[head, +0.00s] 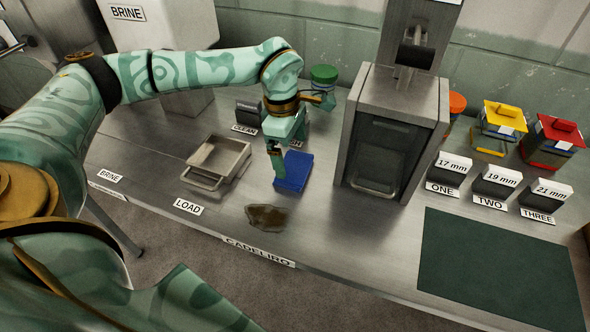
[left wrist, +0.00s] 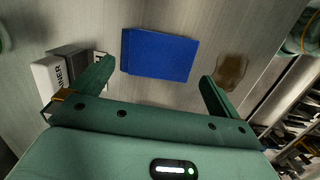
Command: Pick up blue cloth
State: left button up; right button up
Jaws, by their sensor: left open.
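The blue cloth (head: 294,171) is a flat, folded rectangle lying on the steel counter, left of the grey machine in the head view. In the left wrist view the cloth (left wrist: 160,54) lies ahead of the jaws, between the lines of the two fingers. My left gripper (head: 277,165) points down over the counter at the cloth's left edge in the head view. In the left wrist view its fingers (left wrist: 155,80) are spread wide with nothing between them. Whether a finger touches the cloth cannot be told. My right gripper is not in view.
A brown puddle (head: 268,217) lies in front of the cloth. A metal tray (head: 217,160) stands to the left, the grey machine (head: 393,130) to the right. A green-lidded jar (head: 323,76) and a cleaner block (head: 248,114) stand behind. A dark green mat (head: 498,268) lies at right.

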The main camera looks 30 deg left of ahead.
aim_at(294, 166)
pick_arm(q)
jog(key=f, duration=0.1)
jog(key=f+b, duration=0.1)
jog(key=f, duration=0.3)
jog(key=shift+w+d, duration=0.2)
jog(key=shift+d, duration=0.15)
jog(key=c, duration=0.6)
jog(key=shift+r, duration=0.1)
jog(key=shift+r, duration=0.45)
notch_tip(294, 166, up, 3)
jog(key=shift+f+p, duration=0.15)
jog(key=shift+p, duration=0.35)
jog(key=s+d+r+p, duration=0.1)
jog(key=s+d+r, duration=0.1)
jog(key=s+r, duration=0.1)
jog(key=s+d+r, duration=0.2)
jog(key=s+r, duration=0.1)
jog(key=s, duration=0.2)
jog(key=s+d+r+p, duration=0.1)
jog(key=s+d+r, duration=0.1)
jog(key=s+r, duration=0.1)
jog(key=shift+s+d+r+p, duration=0.1)
jog(key=shift+s+p, duration=0.1)
jog(key=shift+s, duration=0.2)
jog(key=shift+s+d+r+p, duration=0.1)
jog(key=shift+s+p, duration=0.05)
jog(key=shift+s, duration=0.25)
